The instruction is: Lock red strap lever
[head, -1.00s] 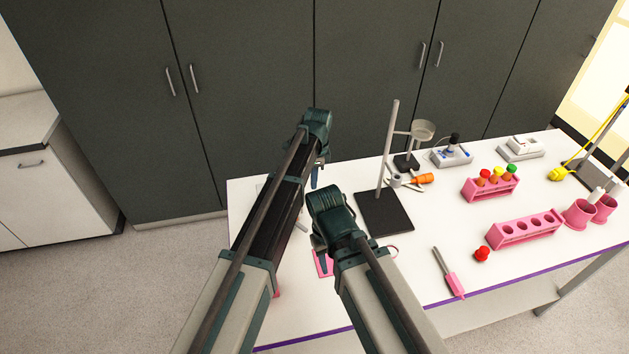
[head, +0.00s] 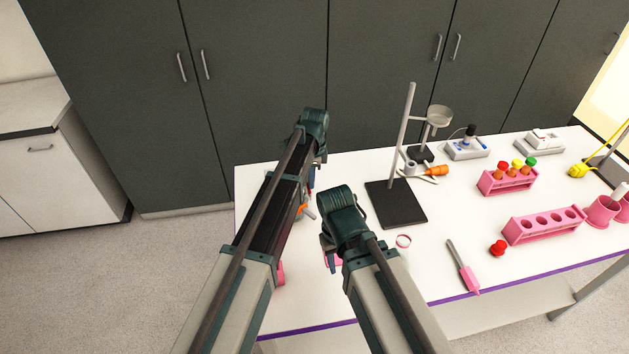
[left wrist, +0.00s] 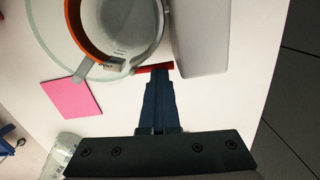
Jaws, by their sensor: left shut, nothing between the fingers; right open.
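In the left wrist view, a short red lever (left wrist: 154,69) sticks out beside a round jar with a pale lid (left wrist: 128,25), an orange ring (left wrist: 86,42) and a grey strap (left wrist: 84,70). My left gripper (left wrist: 157,84) is shut and empty. Its fingertips are right at the red lever in the picture; I cannot tell whether they touch. In the head view my left gripper (head: 312,188) is over the table's left part and the arm hides most of the jar; an orange bit (head: 302,209) shows. My right gripper (head: 331,260) is open, nearer the table's front.
A grey block (left wrist: 201,35) stands close right of the jar. A pink square (left wrist: 72,98) and a clear glass (left wrist: 60,155) lie to its left. A stand with a dark base (head: 397,205) and pink racks (head: 545,226) occupy the table's right.

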